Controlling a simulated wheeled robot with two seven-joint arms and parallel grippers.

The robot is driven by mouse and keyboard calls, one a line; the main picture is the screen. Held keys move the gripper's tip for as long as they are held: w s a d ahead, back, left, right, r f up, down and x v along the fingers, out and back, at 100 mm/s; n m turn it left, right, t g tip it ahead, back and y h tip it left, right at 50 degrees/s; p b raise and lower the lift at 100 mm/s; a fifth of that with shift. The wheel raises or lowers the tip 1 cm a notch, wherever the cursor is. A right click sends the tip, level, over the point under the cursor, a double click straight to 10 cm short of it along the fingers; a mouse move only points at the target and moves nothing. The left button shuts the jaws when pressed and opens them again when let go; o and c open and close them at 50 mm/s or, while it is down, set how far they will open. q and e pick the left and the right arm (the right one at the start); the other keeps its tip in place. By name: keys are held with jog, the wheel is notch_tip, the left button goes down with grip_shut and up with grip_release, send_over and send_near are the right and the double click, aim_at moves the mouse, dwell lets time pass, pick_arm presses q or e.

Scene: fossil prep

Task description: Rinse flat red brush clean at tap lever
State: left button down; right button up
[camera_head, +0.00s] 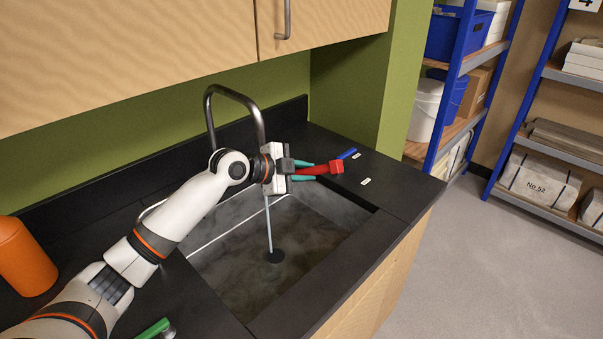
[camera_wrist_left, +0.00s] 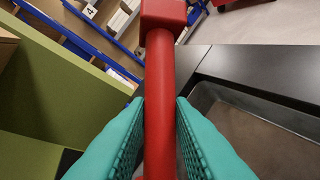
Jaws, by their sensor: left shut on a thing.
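My left gripper (camera_head: 303,171) is shut on the handle of the red brush (camera_head: 318,169). The brush is held roughly level above the right back edge of the sink (camera_head: 318,232), its blocky red head (camera_head: 337,166) pointing right. In the left wrist view the red handle (camera_wrist_left: 158,95) runs between the teal fingers (camera_wrist_left: 158,135), its head at the top. The grey arched tap (camera_head: 235,92) stands behind my wrist, which hides its spout end. A thin water stream (camera_head: 269,225) falls to the drain, left of the brush. I cannot make out the tap lever. My right gripper is out of view.
A blue handle-like thing (camera_head: 347,153) lies on the black counter (camera_head: 395,195) near small white labels. An orange bottle (camera_head: 24,257) and a green-handled thing (camera_head: 153,329) are at the left front. Wooden cupboards (camera_head: 120,50) hang above. Shelves stand farther right.

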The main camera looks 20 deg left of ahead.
pick_arm(q)
jog(key=shift+w+d, duration=0.1)
jog(key=shift+w, duration=0.05)
jog(key=shift+s+a, duration=0.25)
jog(key=shift+s, duration=0.35)
jog(key=shift+w, duration=0.1)
jog(key=shift+w+d, duration=0.2)
jog(key=shift+w, duration=0.3)
jog(key=shift+s+a, duration=0.2)
jog(key=shift+s, duration=0.4)
